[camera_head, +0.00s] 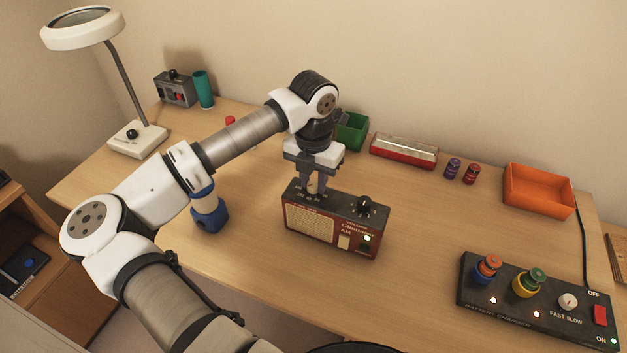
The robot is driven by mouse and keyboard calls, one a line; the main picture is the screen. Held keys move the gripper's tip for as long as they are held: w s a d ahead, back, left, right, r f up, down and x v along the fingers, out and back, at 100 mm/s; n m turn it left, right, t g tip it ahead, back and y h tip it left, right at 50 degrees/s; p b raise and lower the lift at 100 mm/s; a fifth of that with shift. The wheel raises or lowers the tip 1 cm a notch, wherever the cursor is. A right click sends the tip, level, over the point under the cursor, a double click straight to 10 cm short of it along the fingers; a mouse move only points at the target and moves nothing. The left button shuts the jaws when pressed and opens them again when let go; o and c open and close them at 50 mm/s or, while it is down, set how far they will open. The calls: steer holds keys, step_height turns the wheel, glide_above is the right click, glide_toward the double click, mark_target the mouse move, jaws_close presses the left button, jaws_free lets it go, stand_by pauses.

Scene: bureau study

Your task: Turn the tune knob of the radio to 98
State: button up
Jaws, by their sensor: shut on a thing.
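The radio (360,231) stands on the desk in the middle of the view, with a dark top, a red-brown front, a pale speaker panel and a lit green light at its right. My gripper (314,187) points down over the left part of the radio's top. It is shut on the tune knob (313,188), which is mostly hidden between the fingers. Small pale scale marks show around it, too small to read, so the knob's setting cannot be told. A second, black knob (365,203) stands free on the right of the radio's top.
A black charger panel (540,309) with knobs and a red switch is at the front right. An orange tray (538,191), a red-and-silver box (403,151), a green bin (352,132) and two small cylinders line the back. A lamp (137,138) stands left. Desk right of the radio is clear.

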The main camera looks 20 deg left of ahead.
mark_target(314, 184)
steer(key=n+b, duration=0.1)
steer(key=b, duration=0.1)
steer(key=n+b, duration=0.2)
steer(key=shift+f+n+b, duration=0.25)
steer(key=shift+n+b, duration=0.05)
steer(key=n+b, duration=0.3)
steer(key=shift+r+n, duration=0.25)
steer(key=shift+n, duration=0.05)
steer(key=shift+b, duration=0.3)
steer(key=o, duration=1)
steer(key=shift+r, duration=0.1)
step_height(314, 184, up, 14)
steer(key=b, duration=0.1)
steer(key=shift+f, duration=0.2)
